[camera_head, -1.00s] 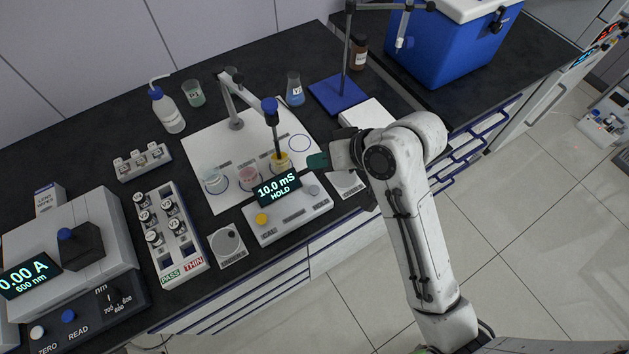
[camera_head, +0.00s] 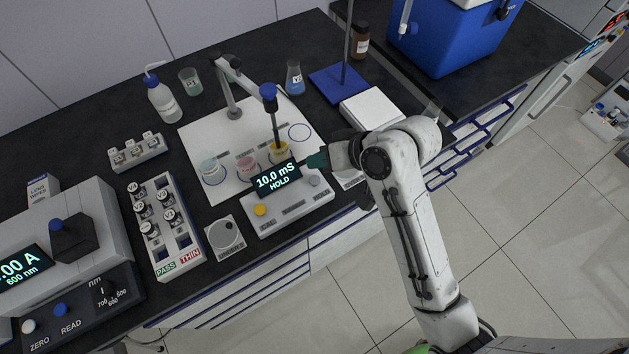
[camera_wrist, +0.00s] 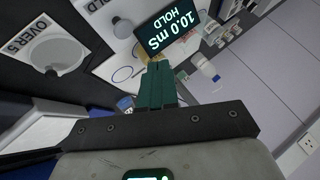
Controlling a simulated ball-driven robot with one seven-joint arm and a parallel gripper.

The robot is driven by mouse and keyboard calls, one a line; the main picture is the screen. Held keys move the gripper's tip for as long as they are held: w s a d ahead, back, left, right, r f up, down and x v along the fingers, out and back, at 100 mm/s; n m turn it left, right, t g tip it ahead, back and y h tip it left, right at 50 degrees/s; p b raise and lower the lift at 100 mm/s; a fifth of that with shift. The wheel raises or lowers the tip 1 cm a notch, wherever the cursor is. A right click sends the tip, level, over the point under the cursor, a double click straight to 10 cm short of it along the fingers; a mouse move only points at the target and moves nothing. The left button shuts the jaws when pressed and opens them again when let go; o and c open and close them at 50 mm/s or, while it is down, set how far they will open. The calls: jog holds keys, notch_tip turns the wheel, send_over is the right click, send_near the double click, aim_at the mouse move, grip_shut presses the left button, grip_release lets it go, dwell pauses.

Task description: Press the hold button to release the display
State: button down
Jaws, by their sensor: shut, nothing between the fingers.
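The meter (camera_head: 290,207) is a pale box on the bench with a tilted dark display (camera_head: 277,178) reading "10.0 mS HOLD". Its grey round button (camera_head: 314,181) is at the right end, and a yellow button (camera_head: 260,210) is at the left end. In the wrist view the grey button (camera_wrist: 123,28) stands beside a "HOLD" label, and the display (camera_wrist: 168,27) appears upside down. My gripper (camera_head: 317,160) has teal fingers, shut and empty, just above the grey button in the head picture. The wrist view shows the fingers (camera_wrist: 158,70) apart from the button.
A probe (camera_head: 273,110) on a stand arm dips into a yellow beaker (camera_head: 280,154) behind the meter. Pink (camera_head: 246,167) and pale (camera_head: 211,172) beakers stand beside it. A white box (camera_head: 372,108) lies behind my gripper.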

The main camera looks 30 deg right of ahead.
aim_at(319, 180)
jog(key=shift+f+b, duration=1)
jog(key=shift+f, duration=1)
jog(key=shift+f, duration=0.15)
dwell(0.4)
jog(key=shift+f, duration=0.25)
jog(key=shift+f+b, duration=0.35)
jog(key=shift+f, duration=0.6)
dwell(1.0)
jog(key=shift+r, duration=0.15)
jog(key=shift+r+p, duration=1.2)
jog(key=shift+p, duration=0.2)
jog(key=shift+r, duration=0.15)
